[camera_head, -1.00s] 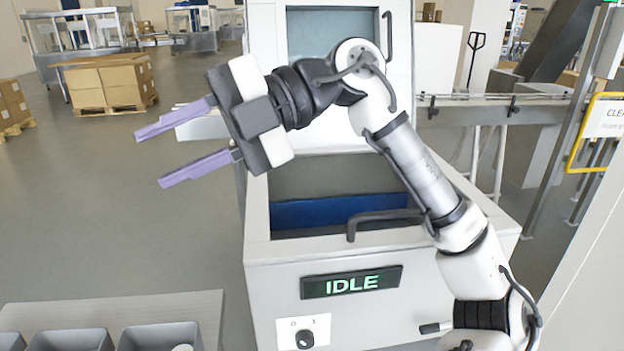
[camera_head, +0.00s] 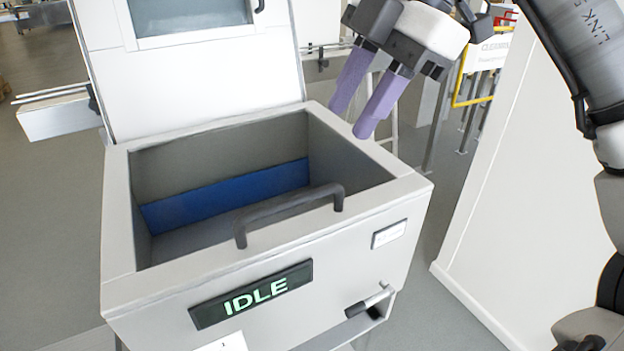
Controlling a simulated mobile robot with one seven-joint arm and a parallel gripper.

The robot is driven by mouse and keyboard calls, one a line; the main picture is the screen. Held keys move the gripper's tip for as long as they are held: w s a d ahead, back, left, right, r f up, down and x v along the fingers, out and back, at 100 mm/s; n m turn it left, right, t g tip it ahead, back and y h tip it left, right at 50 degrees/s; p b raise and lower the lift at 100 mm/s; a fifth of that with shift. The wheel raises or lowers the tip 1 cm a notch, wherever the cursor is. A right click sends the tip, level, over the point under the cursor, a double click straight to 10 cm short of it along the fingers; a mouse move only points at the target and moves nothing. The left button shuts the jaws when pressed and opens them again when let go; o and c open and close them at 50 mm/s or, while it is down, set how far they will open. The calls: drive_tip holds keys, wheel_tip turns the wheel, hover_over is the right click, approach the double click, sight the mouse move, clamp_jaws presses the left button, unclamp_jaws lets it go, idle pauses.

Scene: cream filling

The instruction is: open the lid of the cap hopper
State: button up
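The cap hopper (camera_head: 268,255) is a light grey box with a wide opening, a dark well and a blue band inside. A dark bar handle (camera_head: 290,208) runs along its front rim. A white panel (camera_head: 205,78) with a window stands upright at its back edge, with a dark handle at the upper right. I cannot tell if this panel is the lid, or if a clear cover lies over the opening. My gripper (camera_head: 356,122) is open and empty, its two purple fingers pointing down-left near the hopper's right back corner, apart from the handle.
A green IDLE display (camera_head: 252,294) and a small lever (camera_head: 370,300) are on the hopper's front. A white wall panel (camera_head: 500,200) stands to the right. A yellow-framed sign (camera_head: 490,55) and rails are behind it.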

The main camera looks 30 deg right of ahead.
sight(304, 195)
drive_tip(key=x, duration=1.1)
drive_tip(key=shift+f, duration=0.2)
drive_tip(key=shift+c, duration=0.2)
clamp_jaws()
